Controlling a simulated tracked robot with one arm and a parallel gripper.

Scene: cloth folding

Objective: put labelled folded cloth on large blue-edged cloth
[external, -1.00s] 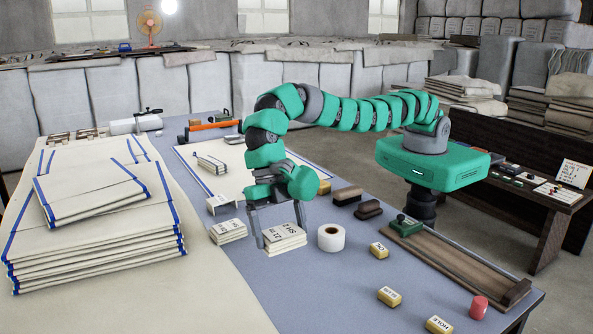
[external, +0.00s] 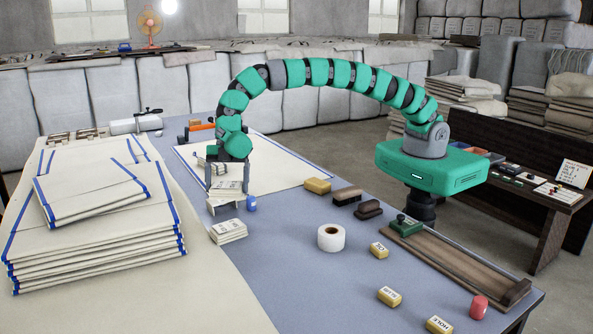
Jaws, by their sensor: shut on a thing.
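My gripper (external: 227,183) is shut on a small cream folded cloth with a printed label (external: 229,188). It holds this cloth near the front left corner of the large blue-edged cloth (external: 285,172), which lies flat on the table. I cannot tell whether the held cloth touches anything below it. A third small labelled stack (external: 229,231) lies on the table in front.
A pale block or card (external: 222,205) and a small blue object (external: 252,203) stand just below my gripper. A tall stack of blue-edged cloths (external: 95,240) fills the left. A white tape roll (external: 331,238) and yellow blocks (external: 389,296) lie to the right.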

